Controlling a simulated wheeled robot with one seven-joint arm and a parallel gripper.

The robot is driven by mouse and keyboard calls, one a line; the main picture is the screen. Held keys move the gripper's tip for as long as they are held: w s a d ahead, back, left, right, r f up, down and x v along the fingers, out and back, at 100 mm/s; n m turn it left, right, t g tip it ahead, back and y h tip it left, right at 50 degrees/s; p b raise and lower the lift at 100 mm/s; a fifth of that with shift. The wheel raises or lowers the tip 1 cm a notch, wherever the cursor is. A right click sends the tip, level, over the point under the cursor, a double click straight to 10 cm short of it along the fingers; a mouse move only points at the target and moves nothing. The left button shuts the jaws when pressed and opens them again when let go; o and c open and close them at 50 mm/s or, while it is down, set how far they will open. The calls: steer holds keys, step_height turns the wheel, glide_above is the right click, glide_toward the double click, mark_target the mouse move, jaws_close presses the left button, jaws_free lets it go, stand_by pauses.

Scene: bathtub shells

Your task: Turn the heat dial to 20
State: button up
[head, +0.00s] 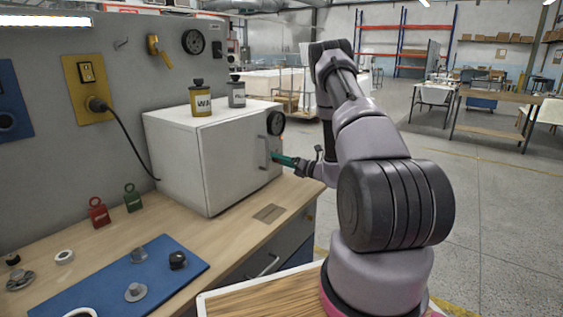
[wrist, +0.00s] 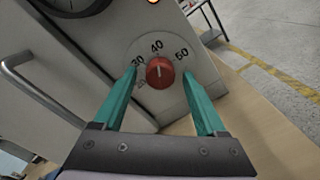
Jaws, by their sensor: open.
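The heat dial (wrist: 160,73) is a red round knob on the white oven's front, in the wrist view. Its scale reads 30 at left, 40 at top and what looks like 50 or 60 at right. A pale line on the knob points up, near 40. A further mark at lower left is partly covered by a finger. My gripper (wrist: 159,82) is open, with its green fingers on either side of the dial; I cannot tell whether they touch it. In the head view, my gripper (head: 287,160) is at the oven front (head: 240,150), and the dial is not discernible.
The oven's handle (wrist: 45,95) is left of my gripper, and a round black gauge (head: 276,123) is above. Two canisters (head: 201,98) (head: 236,92) stand on the oven. The bench (head: 235,240) carries a blue mat (head: 170,270); open floor lies to the right.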

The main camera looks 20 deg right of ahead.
jaws_close()
